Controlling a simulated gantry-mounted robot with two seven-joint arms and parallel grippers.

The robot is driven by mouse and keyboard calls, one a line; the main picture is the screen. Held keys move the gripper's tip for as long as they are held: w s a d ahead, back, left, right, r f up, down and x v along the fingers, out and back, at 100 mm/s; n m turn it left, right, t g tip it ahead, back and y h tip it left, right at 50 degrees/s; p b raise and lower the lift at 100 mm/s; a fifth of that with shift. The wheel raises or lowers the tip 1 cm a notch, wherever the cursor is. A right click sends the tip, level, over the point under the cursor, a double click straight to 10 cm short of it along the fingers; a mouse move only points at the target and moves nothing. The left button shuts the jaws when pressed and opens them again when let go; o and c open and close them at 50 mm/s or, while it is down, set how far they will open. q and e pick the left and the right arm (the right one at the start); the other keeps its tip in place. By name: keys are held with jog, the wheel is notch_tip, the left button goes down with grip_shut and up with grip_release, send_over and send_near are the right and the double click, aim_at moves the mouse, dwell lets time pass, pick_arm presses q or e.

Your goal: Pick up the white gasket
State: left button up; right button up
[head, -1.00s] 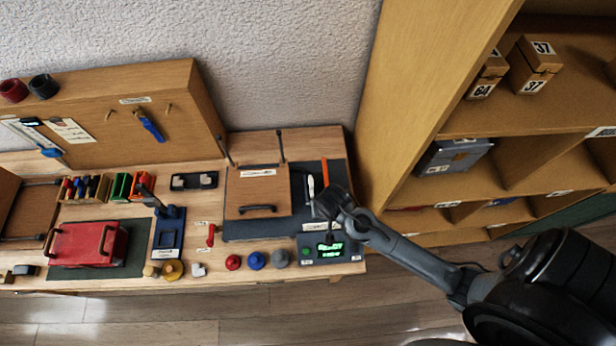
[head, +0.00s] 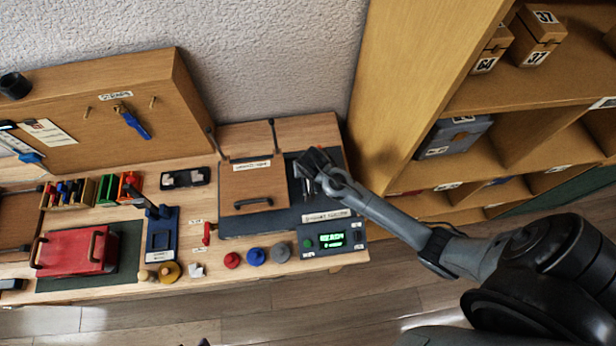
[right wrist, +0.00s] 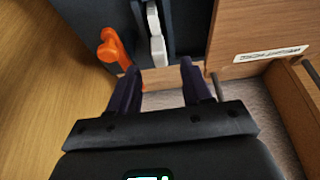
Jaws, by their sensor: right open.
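A long white piece (right wrist: 154,30), which may be the white gasket, lies on a dark mat in the right wrist view. A light part of it also shows beside my gripper in the head view. My right gripper (right wrist: 161,68) is open, with the white piece ahead of and between its fingertips and nothing in its jaws. In the head view, my right gripper (head: 312,165) is above the dark mat (head: 240,222), right of the brown hinged board (head: 254,186). A small white block (head: 196,271) stands at the bench's front edge. My left gripper is not recognisable in view.
An orange tool (right wrist: 112,48) lies close left of the white piece in the right wrist view. A control box with a green display (head: 331,240) sits in front of the mat. Red, blue and grey knobs (head: 256,257) line the front edge. A tall shelf (head: 400,110) bounds the right.

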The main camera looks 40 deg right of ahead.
jog(key=shift+x, duration=2.45)
jog(key=shift+c, duration=0.5)
grip_shut()
